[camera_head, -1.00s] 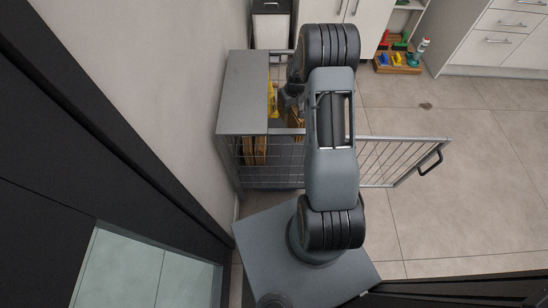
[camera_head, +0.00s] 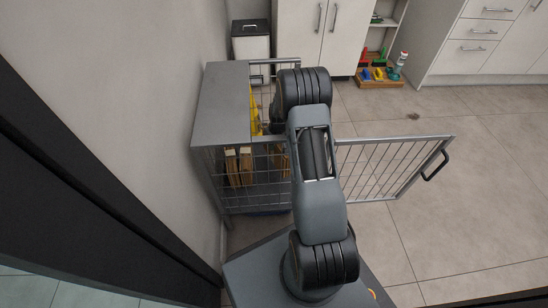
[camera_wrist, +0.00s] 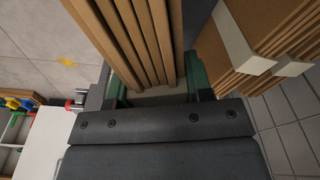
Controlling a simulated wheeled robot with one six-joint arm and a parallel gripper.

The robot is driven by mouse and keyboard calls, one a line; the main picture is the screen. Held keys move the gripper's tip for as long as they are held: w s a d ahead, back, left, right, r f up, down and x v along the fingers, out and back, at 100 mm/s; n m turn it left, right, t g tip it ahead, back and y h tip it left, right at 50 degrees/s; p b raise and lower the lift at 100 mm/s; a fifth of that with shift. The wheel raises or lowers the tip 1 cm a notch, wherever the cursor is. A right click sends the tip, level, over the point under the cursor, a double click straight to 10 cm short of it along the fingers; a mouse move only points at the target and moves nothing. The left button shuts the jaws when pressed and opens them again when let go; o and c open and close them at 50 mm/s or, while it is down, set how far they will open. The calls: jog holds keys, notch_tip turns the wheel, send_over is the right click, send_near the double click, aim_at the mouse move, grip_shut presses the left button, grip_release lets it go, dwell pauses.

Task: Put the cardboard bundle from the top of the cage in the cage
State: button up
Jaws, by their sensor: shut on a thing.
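My gripper (camera_wrist: 153,88) has green fingers either side of a brown cardboard bundle (camera_wrist: 140,40) in the wrist view and is shut on it. The bundle's layered edges face the camera. In the head view my arm hides the gripper and most of what it holds. The grey wire cage (camera_head: 222,105) stands left of my arm, against the wall. Its solid top panel is bare. Its barred door (camera_head: 385,168) stands swung open to the right. Cardboard pieces (camera_head: 240,166) stand upright inside the cage, behind the front bars.
A second cardboard bundle with a white strap (camera_wrist: 240,45) is close on the right in the wrist view. Something yellow (camera_head: 255,115) is in the cage. A white bin (camera_head: 250,42) and cabinets (camera_head: 310,30) stand behind. The tiled floor on the right is clear.

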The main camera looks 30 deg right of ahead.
jog(key=shift+f+b, duration=1.2)
jog(key=shift+f, duration=1.8)
jog(key=shift+f, duration=0.1)
jog(key=shift+f, duration=0.1)
jog(key=o, duration=1.2)
jog(key=r+p, duration=0.2)
jog(key=r, duration=0.2)
jog(key=s+r+p, duration=0.1)
jog(key=r, duration=0.3)
jog(key=r+p, duration=0.2)
jog(key=r, duration=0.2)
jog(key=shift+s+r+p, duration=0.15)
jog(key=shift+s+p, duration=0.05)
jog(key=shift+p, duration=0.15)
